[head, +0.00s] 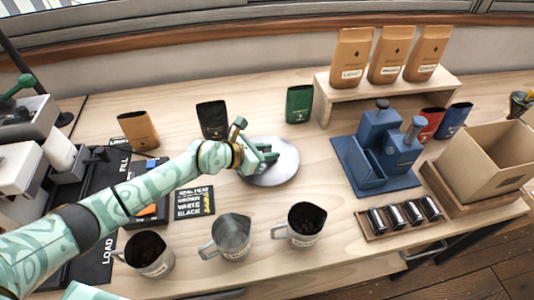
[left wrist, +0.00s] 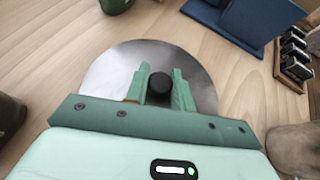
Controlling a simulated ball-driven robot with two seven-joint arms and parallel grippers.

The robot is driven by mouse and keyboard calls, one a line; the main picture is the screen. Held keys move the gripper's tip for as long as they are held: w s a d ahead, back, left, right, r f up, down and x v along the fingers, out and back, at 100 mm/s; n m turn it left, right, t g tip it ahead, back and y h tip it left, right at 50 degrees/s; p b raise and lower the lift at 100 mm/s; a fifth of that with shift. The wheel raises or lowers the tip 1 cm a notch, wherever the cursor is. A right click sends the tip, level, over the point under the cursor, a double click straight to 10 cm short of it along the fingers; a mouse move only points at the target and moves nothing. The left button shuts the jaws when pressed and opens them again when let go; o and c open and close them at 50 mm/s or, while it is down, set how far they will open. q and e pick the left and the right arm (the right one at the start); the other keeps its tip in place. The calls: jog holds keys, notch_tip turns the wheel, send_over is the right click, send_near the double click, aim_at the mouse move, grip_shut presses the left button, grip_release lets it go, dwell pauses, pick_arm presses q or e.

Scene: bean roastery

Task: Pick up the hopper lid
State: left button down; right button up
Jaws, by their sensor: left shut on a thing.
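The hopper lid (head: 285,173) is a round, shiny metal disc near the middle of the table in the head view. In the left wrist view the lid (left wrist: 112,70) shows a black knob (left wrist: 159,88) at its centre. My left gripper (head: 267,156) is over the lid, with its green fingers on either side of the knob. In the left wrist view the gripper (left wrist: 161,78) is shut on the knob. I cannot tell whether the lid touches the table. The gripper hides part of the lid. My right gripper is not in view.
Metal jugs (head: 231,236) stand along the front edge. A black bag (head: 212,120) and a green bag (head: 299,104) stand behind the lid. A blue device (head: 378,150) is to the right, near a cardboard box (head: 490,160). A printed card (head: 195,202) lies left of the lid.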

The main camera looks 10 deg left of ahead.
pick_arm(q)
jog(key=s+r+p, duration=0.4)
jog(key=r+p, duration=0.1)
jog(key=r, duration=0.3)
jog(key=s+a+r+p, duration=0.1)
jog(key=s+r, duration=0.1)
jog(key=s, duration=0.4)
jog(key=s+a+r+p, duration=0.2)
jog(key=s, duration=0.3)
jog(key=s+a+r+m+g+h+b, duration=0.1)
jog(key=a+r+b, duration=0.3)
jog(key=a+r, duration=0.3)
notch_tip(320, 180, up, 3)
jog(key=shift+s+r+m, duration=0.2)
jog(key=shift+s+m, duration=0.05)
jog(key=shift+m, duration=0.15)
jog(key=shift+g, duration=0.3)
